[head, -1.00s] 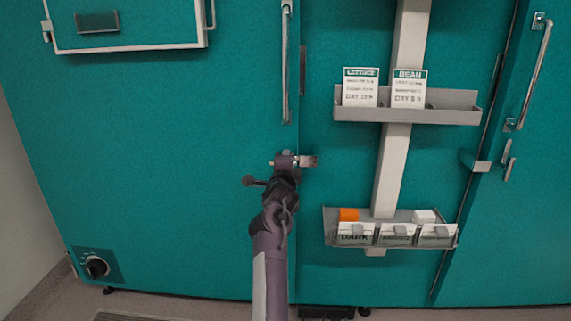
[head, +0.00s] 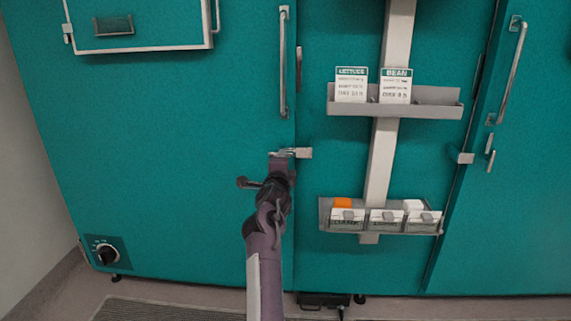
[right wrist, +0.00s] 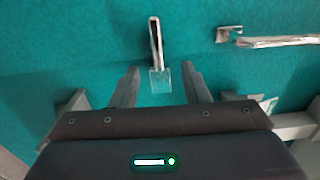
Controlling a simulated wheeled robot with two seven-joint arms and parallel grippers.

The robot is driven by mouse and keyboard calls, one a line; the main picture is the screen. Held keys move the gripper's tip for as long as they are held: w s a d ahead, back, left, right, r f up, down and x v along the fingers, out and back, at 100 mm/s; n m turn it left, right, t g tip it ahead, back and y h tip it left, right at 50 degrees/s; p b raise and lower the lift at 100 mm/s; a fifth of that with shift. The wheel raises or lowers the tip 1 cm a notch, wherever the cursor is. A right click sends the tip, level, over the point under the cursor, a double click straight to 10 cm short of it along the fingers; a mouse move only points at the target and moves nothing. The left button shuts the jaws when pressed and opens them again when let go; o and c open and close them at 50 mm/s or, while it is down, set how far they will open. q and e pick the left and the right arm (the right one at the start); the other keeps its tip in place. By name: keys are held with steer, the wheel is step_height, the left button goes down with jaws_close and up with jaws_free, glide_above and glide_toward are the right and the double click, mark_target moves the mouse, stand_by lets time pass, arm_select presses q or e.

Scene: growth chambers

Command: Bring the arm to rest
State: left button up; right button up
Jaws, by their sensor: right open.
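My right arm rises from the bottom of the head view. Its gripper (head: 279,168) is just below a small metal latch (head: 301,153) at the seam between the left teal door and the panel beside it. In the right wrist view my gripper (right wrist: 160,78) is open, with its two dark fingers apart. The metal latch (right wrist: 155,45) shows between and beyond the fingertips, with teal surface on both sides. I cannot tell whether the fingers touch it. Nothing is held. My left gripper is not in view.
A long door handle (head: 283,65) stands above the latch. To the right, an upper rack (head: 430,110) holds lettuce and bean cards, and a lower rack (head: 325,222) holds several labelled cards. A dial (head: 106,254) sits at lower left, and a grey mat (head: 150,311) lies on the floor.

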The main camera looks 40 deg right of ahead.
steer(key=shift+w+f, duration=0.15)
stand_by(0.3)
steer(key=shift+f, duration=0.1)
